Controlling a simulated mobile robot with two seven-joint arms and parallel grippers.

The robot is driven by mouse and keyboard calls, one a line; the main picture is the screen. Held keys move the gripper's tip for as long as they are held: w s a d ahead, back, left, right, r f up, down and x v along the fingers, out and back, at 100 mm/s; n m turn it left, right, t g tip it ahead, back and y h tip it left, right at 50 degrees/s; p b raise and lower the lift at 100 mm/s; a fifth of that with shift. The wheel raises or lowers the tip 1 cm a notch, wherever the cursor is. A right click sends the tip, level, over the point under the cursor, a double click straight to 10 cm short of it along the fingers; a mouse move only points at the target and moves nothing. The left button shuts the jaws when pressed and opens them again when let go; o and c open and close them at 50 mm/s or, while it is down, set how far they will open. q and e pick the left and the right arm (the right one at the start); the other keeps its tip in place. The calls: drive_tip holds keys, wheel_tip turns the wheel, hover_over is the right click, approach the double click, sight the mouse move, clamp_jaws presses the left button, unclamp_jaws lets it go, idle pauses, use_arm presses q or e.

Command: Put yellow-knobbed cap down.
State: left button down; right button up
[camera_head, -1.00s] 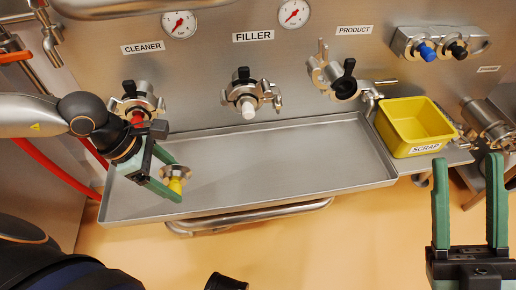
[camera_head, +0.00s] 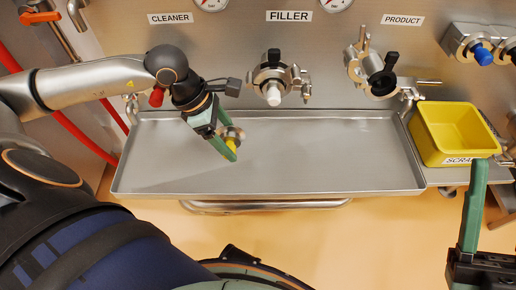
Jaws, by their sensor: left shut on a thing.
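The yellow-knobbed cap (camera_head: 234,133) is a small metal disc with a yellow knob pointing down and toward me. My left gripper (camera_head: 230,147) is shut on it, with green fingers on either side of the knob. The cap shows over the left-middle part of the steel tray (camera_head: 330,160), near its back. I cannot tell whether the cap touches the tray floor. My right gripper (camera_head: 490,180) is at the lower right edge, partly cut off. One green finger stands upright, and its fingers look apart and empty.
A yellow scrap bin (camera_head: 455,133) stands right of the tray. The filler valve (camera_head: 272,80) and product valve (camera_head: 372,72) project from the panel behind the tray. A red hose (camera_head: 90,140) runs at the left. The rest of the tray is bare.

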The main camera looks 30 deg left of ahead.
use_arm(q)
drive_tip(key=w+d+f, duration=0.1)
drive_tip(key=w+f, duration=0.1)
drive_tip(key=w+d+f+b, duration=0.1)
drive_tip(key=w+f, duration=0.1)
drive_tip(key=w+d+f+b, duration=0.1)
drive_tip(key=w+f, duration=0.1)
drive_tip(key=shift+w+d+f, duration=0.15)
drive_tip(key=shift+f, duration=0.2)
wheel_tip(320, 180, down, 3)
drive_tip(key=shift+w+r+b, duration=0.1)
drive_tip(key=shift+w+b, duration=0.05)
drive_tip(key=shift+b, duration=0.55)
drive_tip(key=shift+f, duration=0.25)
use_arm(e)
drive_tip(key=f, duration=0.3)
drive_tip(key=shift+w+a+f+m, duration=0.1)
drive_tip(key=shift+a+f+m, duration=0.15)
drive_tip(key=shift+f+m, duration=0.05)
